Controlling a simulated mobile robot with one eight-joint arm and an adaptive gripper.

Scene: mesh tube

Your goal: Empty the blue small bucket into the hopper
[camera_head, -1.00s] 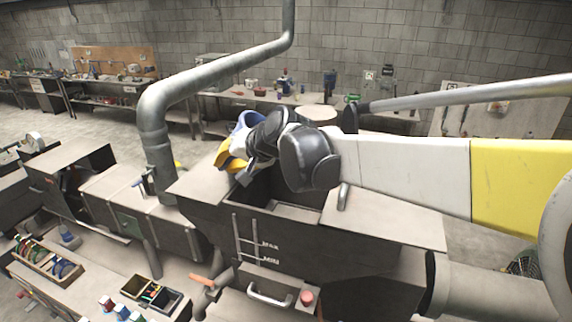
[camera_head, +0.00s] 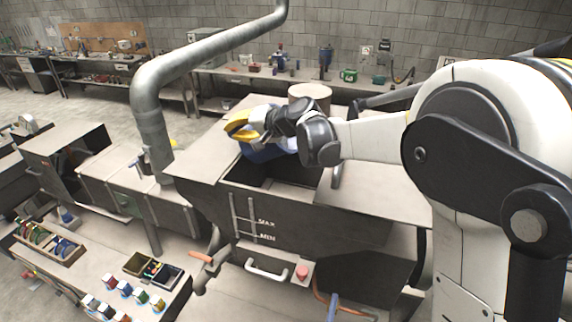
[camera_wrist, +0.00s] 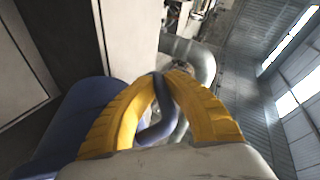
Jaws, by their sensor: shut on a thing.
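My gripper (camera_head: 240,126) has yellow fingers and is over the far part of the hopper's opening in the head view. It is shut on the blue small bucket (camera_head: 268,152), which hangs at the far edge of the opening, partly hidden by my wrist. In the wrist view the yellow fingers (camera_wrist: 163,84) close around a blue piece of the bucket, and its blue body (camera_wrist: 75,120) lies at the left. The bucket's inside is hidden. The hopper (camera_head: 290,215) is a dark box with an open top and MAX and MIN marks on its front. Its visible inside is dark.
A thick metal pipe (camera_head: 150,110) rises left of the hopper and bends to the upper right. A round drum top (camera_head: 310,92) stands behind the hopper. A workbench with parts trays (camera_head: 150,272) is at the front left. A red button (camera_head: 302,272) is below the hopper front.

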